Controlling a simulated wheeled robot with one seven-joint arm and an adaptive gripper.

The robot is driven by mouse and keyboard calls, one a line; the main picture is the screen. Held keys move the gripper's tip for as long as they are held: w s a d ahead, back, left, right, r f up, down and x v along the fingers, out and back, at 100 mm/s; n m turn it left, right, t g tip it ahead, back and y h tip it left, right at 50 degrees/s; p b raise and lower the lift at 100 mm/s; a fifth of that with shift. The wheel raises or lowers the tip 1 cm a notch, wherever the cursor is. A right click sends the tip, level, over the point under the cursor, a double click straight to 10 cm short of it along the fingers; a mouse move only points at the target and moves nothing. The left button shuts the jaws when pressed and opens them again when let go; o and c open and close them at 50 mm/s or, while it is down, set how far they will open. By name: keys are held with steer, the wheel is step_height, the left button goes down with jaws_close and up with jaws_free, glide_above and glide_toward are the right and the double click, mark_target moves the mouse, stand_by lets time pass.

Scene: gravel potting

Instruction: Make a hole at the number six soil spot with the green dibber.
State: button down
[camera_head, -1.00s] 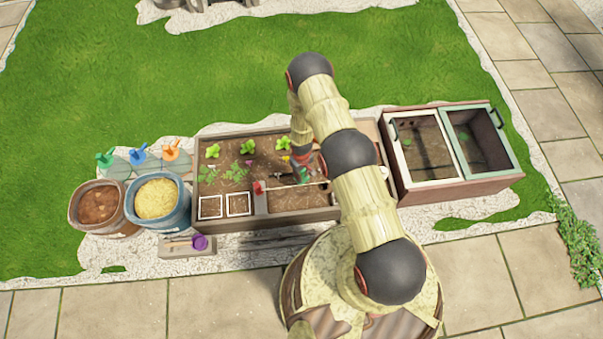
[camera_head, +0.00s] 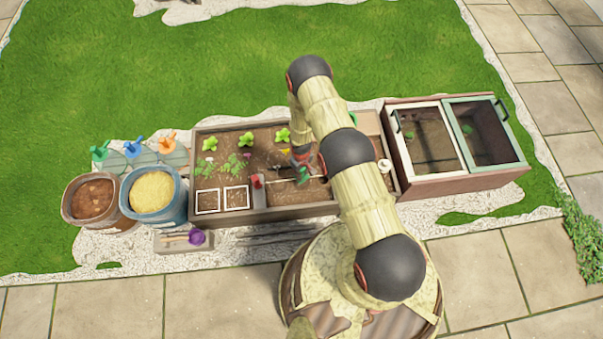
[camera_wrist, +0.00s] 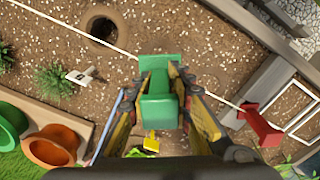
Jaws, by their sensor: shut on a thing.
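My gripper (camera_wrist: 160,95) is shut on the green dibber (camera_wrist: 159,105), seen from above in the wrist view. The dibber's green handle also shows in the head view (camera_head: 304,174), over the soil of the raised bed (camera_head: 270,213). Its tip is hidden below the handle, so I cannot tell whether it touches the soil. A round dark hole (camera_wrist: 103,29) is in the soil to the upper left of the dibber, apart from it. A small white marker (camera_wrist: 80,77) stands left of the dibber; its number is too small to read.
A white string (camera_wrist: 60,27) crosses the bed near the dibber, by a red post (camera_wrist: 260,126). Green seedlings (camera_head: 283,136) grow along the back. A glass-lidded cold frame (camera_head: 455,178) is at the right. Soil and yellow-filled buckets (camera_head: 153,215) stand left.

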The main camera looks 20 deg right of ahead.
steer(key=shift+f, duration=0.2)
steer(key=shift+f, duration=0.35)
steer(key=shift+f+b, duration=0.55)
steer(key=shift+f, duration=1.95)
steer(key=shift+r, duration=0.1)
steer(key=shift+r+p, duration=2.95)
steer(key=shift+r, duration=2.05)
